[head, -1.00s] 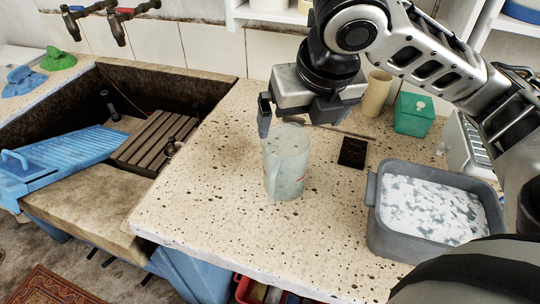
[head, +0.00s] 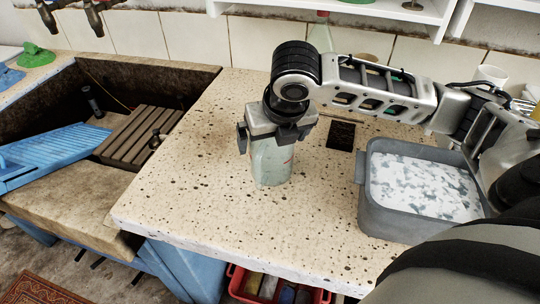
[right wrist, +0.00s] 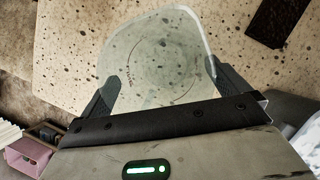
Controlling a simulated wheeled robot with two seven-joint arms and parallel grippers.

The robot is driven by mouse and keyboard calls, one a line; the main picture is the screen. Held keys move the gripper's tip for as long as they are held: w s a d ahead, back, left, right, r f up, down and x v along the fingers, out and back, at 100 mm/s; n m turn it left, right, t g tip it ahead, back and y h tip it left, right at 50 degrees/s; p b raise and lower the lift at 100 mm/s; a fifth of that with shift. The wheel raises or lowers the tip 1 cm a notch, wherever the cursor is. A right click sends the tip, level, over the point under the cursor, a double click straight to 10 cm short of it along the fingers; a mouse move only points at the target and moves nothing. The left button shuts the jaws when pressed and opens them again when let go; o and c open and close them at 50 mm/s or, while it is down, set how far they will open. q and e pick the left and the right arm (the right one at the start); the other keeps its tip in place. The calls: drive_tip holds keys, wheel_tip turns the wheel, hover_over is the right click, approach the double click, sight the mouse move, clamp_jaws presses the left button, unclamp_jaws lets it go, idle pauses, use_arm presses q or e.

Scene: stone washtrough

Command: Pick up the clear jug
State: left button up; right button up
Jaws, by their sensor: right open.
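The clear jug (head: 271,166) stands upright on the speckled stone counter (head: 210,190), its upper part hidden behind my right gripper in the head view. My right gripper (head: 273,141) is directly above the jug, pointing down, with its fingers apart on the left and right of the jug's upper part. In the right wrist view, the jug (right wrist: 158,62) is seen from above between the open fingers of the gripper (right wrist: 168,88). Whether either finger touches the jug I cannot tell. My left gripper is not in view.
A grey tub (head: 392,219) with white, mottled contents stands right of the jug. A small dark slab (head: 341,135) lies behind, to the right. The sink with a slatted rack (head: 140,134) and blue washboard (head: 45,155) is left. Counter in front of the jug is clear.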

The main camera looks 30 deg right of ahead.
drive_tip(key=shift+f, duration=0.1)
drive_tip(key=shift+c, duration=0.3)
drive_tip(key=c, duration=0.9)
drive_tip(key=shift+o, duration=0.2)
